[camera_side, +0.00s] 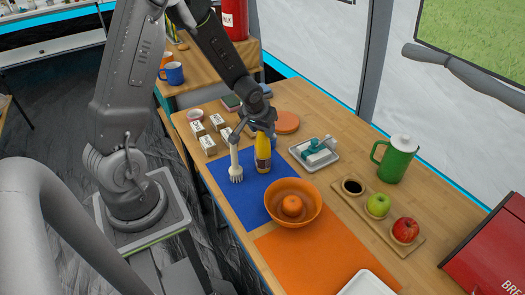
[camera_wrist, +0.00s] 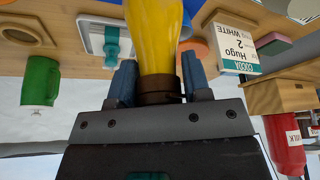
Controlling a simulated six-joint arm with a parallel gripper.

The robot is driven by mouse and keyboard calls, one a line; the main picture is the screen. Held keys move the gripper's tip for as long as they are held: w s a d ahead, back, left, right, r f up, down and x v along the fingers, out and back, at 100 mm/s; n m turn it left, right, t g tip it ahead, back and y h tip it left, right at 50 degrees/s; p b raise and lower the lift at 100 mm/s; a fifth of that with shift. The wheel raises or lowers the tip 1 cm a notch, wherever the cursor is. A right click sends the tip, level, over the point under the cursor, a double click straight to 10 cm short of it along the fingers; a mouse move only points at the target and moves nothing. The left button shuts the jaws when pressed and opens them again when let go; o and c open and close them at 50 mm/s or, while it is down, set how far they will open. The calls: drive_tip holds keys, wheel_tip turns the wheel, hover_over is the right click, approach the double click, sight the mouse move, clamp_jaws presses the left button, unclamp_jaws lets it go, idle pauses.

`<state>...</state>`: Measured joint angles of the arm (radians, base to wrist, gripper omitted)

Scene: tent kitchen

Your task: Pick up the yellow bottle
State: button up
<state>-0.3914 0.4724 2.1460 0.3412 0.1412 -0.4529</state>
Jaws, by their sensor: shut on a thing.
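The yellow bottle (camera_side: 263,150) stands upright, or nearly so, over the blue mat (camera_side: 232,197) in the side view, behind the orange bowl. My gripper (camera_side: 262,122) is above it and shut on its top end. In the wrist view the yellow bottle (camera_wrist: 156,35) fills the space between my two blue fingers (camera_wrist: 158,84), with a dark brown part of it close to the palm. I cannot tell whether its base touches the mat.
A white-handled brush (camera_side: 235,165) is just left of the bottle. The orange bowl (camera_side: 293,202) is in front. A white tray (camera_side: 315,153) and green pot (camera_side: 396,158) are to the right. Several small labelled boxes (camera_side: 207,145) stand left. The orange mat (camera_side: 325,250) has clear room.

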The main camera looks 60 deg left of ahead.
clamp_jaws()
drive_tip(key=shift+r, duration=0.2)
